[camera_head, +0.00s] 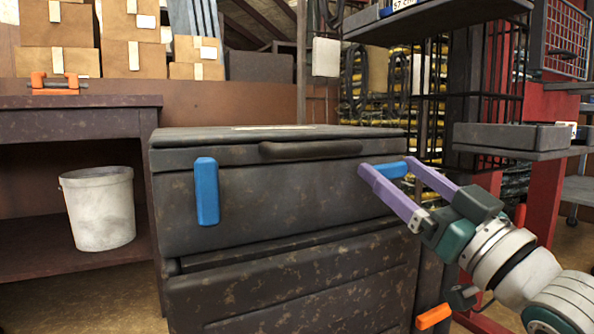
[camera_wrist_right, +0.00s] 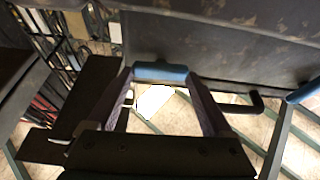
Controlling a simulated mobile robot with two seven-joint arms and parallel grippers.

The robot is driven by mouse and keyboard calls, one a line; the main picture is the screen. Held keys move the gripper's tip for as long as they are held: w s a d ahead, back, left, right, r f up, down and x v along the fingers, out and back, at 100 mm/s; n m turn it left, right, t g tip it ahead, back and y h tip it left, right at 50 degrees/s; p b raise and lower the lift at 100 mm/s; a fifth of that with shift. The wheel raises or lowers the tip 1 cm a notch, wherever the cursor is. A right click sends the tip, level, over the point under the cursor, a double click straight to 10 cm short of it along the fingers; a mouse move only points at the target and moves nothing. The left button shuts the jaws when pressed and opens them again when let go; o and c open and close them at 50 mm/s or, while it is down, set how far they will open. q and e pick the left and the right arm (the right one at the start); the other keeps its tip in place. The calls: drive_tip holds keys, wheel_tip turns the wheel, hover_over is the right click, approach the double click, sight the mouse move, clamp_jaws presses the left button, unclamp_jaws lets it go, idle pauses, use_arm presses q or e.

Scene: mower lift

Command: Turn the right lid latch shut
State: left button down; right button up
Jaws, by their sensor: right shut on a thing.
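The dark, scuffed chest (camera_head: 290,205) stands in the middle of the head view, its lid (camera_head: 215,138) down. The right lid latch (camera_head: 393,169) is a blue bar lying about level at the chest's upper right front. My right gripper (camera_head: 386,168) has its purple fingers at the two ends of this latch and is shut on it. The latch (camera_wrist_right: 160,71) also shows between the fingertips in the right wrist view. The left lid latch (camera_head: 206,191), also blue, hangs upright on the chest's front left. My left gripper is not in view.
A dark bench (camera_head: 80,118) with a white bucket (camera_head: 98,208) on its lower shelf stands at left. An orange clamp (camera_head: 55,83) lies on top. Shelving (camera_head: 515,138) with a red frame stands close on the right, near my right arm.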

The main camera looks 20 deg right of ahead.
drive_tip(key=n+y+p, duration=0.1)
drive_tip(key=n, duration=0.2)
drive_tip(key=n+g+y+p, duration=0.1)
drive_tip(key=n+y, duration=0.1)
drive_tip(key=n, duration=0.2)
drive_tip(key=shift+r, duration=0.15)
drive_tip(key=n+g+y+p, duration=0.1)
drive_tip(key=n, duration=0.2)
drive_tip(key=n+g+y+p, duration=0.1)
drive_tip(key=n, duration=0.1)
drive_tip(key=shift+n, duration=0.4)
drive_tip(key=n+g+p, duration=0.1)
drive_tip(key=n, duration=0.1)
drive_tip(key=n+g+y+p, duration=0.1)
drive_tip(key=n+p, duration=0.1)
drive_tip(key=n, duration=0.1)
drive_tip(key=shift+n+g+p, duration=0.7)
drive_tip(key=shift+n+p, duration=0.5)
drive_tip(key=shift+n, duration=0.6)
drive_tip(key=o, duration=1.1)
drive_tip(key=shift+o, duration=0.2)
